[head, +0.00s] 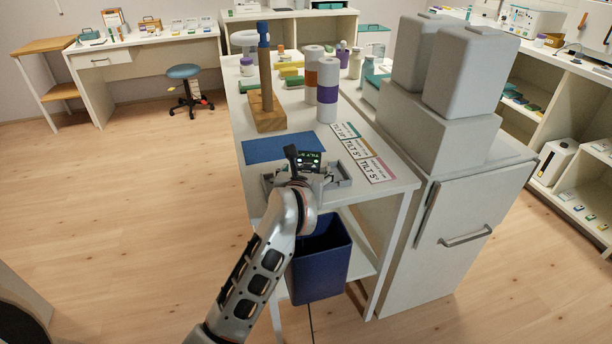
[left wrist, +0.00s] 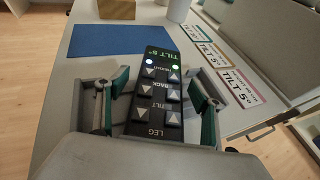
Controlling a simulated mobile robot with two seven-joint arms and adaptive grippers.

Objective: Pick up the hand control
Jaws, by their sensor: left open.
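The hand control (left wrist: 160,92) is a black handset with rows of grey arrow buttons, labels such as BACK, TILT and LEG, and two small lights, one blue-white and one green. In the left wrist view it lies between the spread fingers of my left gripper (left wrist: 158,100), with a gap on both sides. In the head view its dark top end with green lettering (head: 309,156) shows just beyond my left gripper (head: 307,178), over the near end of the white table. My right gripper is not in view.
A blue mat (head: 283,147) lies on the white table (head: 405,183) behind the control. Printed tilt cards (head: 359,150) lie to the right. A wooden block with a post (head: 266,105) and cylinders (head: 327,92) stand farther back. A blue bin (head: 320,262) sits below.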

